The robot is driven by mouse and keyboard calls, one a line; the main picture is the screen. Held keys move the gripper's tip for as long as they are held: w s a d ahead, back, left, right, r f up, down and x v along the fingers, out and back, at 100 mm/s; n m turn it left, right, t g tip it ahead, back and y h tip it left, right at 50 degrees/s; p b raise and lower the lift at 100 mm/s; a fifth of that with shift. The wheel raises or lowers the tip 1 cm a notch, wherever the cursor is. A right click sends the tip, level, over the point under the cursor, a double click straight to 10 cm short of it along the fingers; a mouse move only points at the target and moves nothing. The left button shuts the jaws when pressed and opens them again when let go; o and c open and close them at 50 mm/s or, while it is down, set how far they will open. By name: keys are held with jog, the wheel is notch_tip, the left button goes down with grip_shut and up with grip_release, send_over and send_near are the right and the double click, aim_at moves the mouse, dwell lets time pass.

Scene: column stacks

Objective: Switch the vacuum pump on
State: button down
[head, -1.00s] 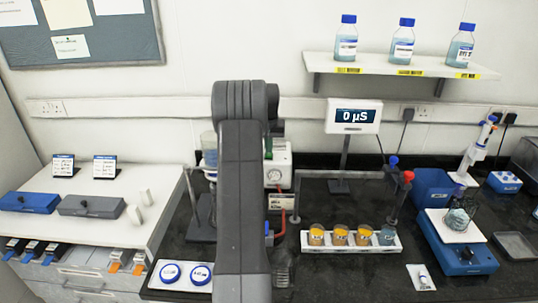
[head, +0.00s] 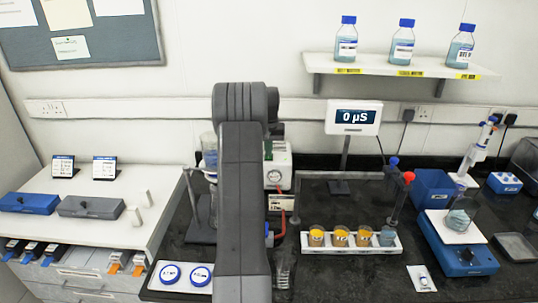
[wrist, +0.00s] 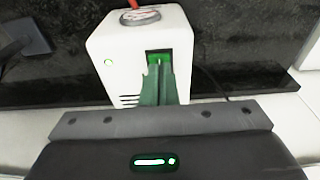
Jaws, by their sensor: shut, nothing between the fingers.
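The vacuum pump is a white box (wrist: 185,88) with vent slots, a round gauge on top and a small green light (wrist: 108,62) on its front. In the head view the pump (head: 281,160) shows just right of my arm, partly hidden by it. Its switch (wrist: 158,56) is a dark-framed green rocker at the front right of the box. My gripper (wrist: 157,68) is shut and empty, its fingertips at the lower part of the switch, seemingly touching it. The fingers cover part of the rocker, so its tilt is hard to tell.
A red hose (head: 284,236) runs near the pump. A rack of several cups (head: 350,248) stands to the right, below a meter reading 0 µS (head: 353,117). A blue balance (head: 468,260) stands further right.

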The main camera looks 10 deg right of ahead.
notch_tip(320, 180, up, 2)
jog(key=shift+p, duration=0.55)
jog(key=shift+r, duration=2.3)
jog(key=shift+f+b, duration=1.05)
jog(key=shift+f, duration=2.55)
jog(key=shift+r, duration=0.2)
jog(key=shift+r, duration=0.1)
